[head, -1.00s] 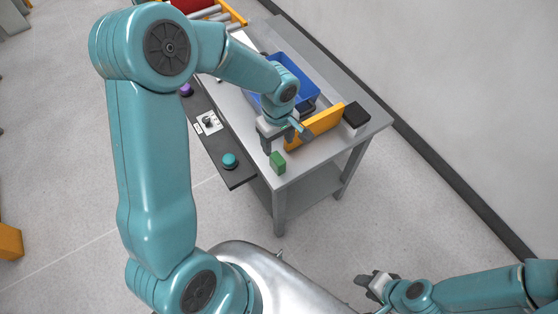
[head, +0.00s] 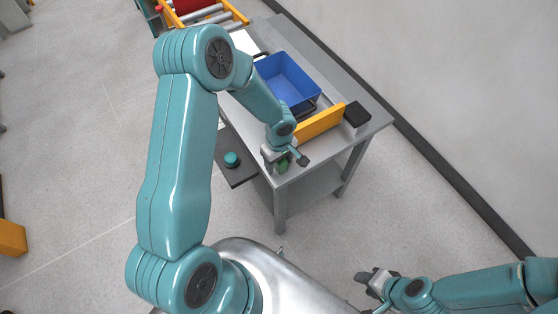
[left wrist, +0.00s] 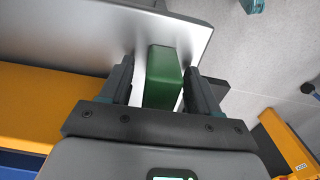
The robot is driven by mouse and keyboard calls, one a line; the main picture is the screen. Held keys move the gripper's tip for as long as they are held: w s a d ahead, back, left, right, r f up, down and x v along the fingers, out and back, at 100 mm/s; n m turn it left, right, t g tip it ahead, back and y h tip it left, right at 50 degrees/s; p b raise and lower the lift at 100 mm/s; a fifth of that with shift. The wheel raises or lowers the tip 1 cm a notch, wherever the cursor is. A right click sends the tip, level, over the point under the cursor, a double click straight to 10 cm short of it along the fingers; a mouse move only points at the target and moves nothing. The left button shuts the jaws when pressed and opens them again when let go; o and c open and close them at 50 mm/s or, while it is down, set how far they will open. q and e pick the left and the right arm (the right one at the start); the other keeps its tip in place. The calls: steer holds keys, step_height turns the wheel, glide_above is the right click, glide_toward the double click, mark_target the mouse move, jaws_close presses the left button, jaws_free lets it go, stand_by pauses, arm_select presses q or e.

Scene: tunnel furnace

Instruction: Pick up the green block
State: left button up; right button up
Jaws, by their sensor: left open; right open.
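The green block (head: 283,167) stands near the front corner of the grey table (head: 312,166), partly hidden by my left gripper in the head view. My left gripper (head: 281,164) is at the block. In the left wrist view the green block (left wrist: 163,75) lies between the two open fingers of my left gripper (left wrist: 160,82), with a narrow gap visible on the right side. My right gripper (head: 368,280) is open and empty at the lower right, away from the table.
A blue bin (head: 287,80) stands on the table behind a yellow bar (head: 320,122). A black box (head: 356,114) sits at the right edge. A dark panel with a teal button (head: 232,159) is left of the block. A roller conveyor (head: 205,12) is at the back.

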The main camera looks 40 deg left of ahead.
arm_select(q)
steer(key=shift+a, duration=0.1)
steer(key=c, duration=1)
steer(key=shift+c, duration=0.4)
steer(key=shift+r, duration=0.1)
